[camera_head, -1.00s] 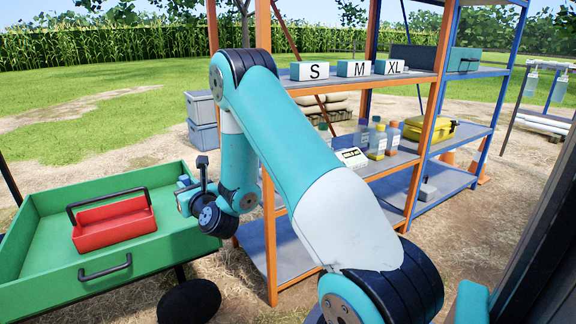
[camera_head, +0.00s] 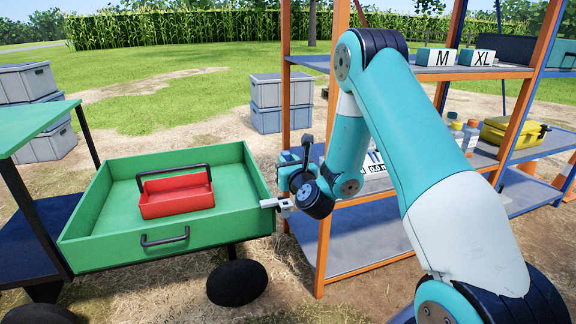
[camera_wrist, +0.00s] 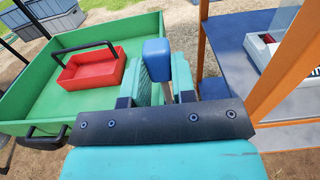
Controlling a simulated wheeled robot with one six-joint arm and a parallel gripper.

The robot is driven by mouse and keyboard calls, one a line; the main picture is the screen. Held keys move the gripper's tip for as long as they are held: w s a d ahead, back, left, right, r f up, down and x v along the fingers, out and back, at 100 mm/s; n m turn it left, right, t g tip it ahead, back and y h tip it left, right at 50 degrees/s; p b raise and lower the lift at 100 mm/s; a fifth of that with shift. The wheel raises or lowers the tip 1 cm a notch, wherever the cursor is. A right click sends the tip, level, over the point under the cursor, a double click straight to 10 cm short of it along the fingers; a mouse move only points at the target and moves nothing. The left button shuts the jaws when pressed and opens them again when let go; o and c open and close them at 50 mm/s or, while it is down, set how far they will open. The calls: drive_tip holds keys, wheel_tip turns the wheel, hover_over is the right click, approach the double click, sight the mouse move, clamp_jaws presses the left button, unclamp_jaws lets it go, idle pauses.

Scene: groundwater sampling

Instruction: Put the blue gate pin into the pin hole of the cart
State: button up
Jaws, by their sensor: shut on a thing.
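The blue gate pin (camera_wrist: 155,58) stands upright between my gripper's jaws in the wrist view, with its block-like blue head on top. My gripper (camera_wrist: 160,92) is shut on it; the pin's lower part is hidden. In the head view my gripper (camera_head: 287,168) hangs just beyond the right side wall of the green cart (camera_head: 85,222). A small light grey bracket (camera_head: 278,203) sticks out from that side of the cart, slightly below my gripper. I cannot make out the pin hole itself, nor the pin clearly in the head view.
A red toolbox (camera_head: 176,196) lies in the cart's tray. A shelf with orange posts (camera_head: 325,235) stands close to the right of my gripper, with boxes and bottles on it. Grey crates (camera_head: 281,105) stand behind. A green-topped table (camera_head: 35,124) is at the left.

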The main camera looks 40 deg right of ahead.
drive_tip(key=b, duration=0.6)
hover_over(288, 201)
drive_tip(key=s+a, duration=0.2)
drive_tip(key=s, duration=0.1)
drive_tip(key=shift+w+d+f, duration=0.1)
drive_tip(key=shift+w+f, duration=0.05)
drive_tip(key=shift+f, duration=1.3)
drive_tip(key=shift+w+d+f, duration=0.1)
drive_tip(key=shift+f, duration=1.35)
drive_tip(key=shift+f+b, duration=3.5)
drive_tip(key=shift+b, duration=0.15)
drive_tip(key=shift+r, duration=0.2)
wheel_tip(288, 201, up, 6)
drive_tip(key=p, duration=0.6)
drive_tip(key=shift+a, duration=0.1)
